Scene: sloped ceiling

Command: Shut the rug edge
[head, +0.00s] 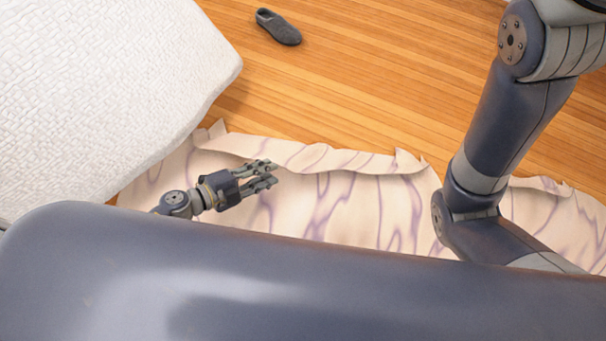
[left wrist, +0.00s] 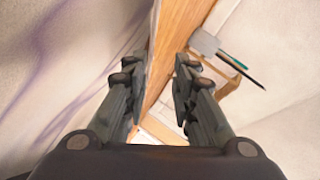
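The rug (head: 345,205) is cream with purple streaks and lies on the wooden floor. Its far edge (head: 325,157) is curled up and wavy, with peaked corners. My left gripper (head: 273,173) is low over the rug, close to the near side of the raised edge, with its fingers pointing right. In the left wrist view my left gripper (left wrist: 158,68) has its fingers apart. The rug (left wrist: 60,70) fills the left there, its edge near the left finger; I cannot tell whether they touch. My right arm shows at the right, but its gripper is out of view.
A white, textured bed or cushion (head: 100,85) takes up the upper left. A dark grey shoe (head: 278,27) lies on the bare wooden floor (head: 380,70) beyond the rug. My own body covers the bottom of the head view.

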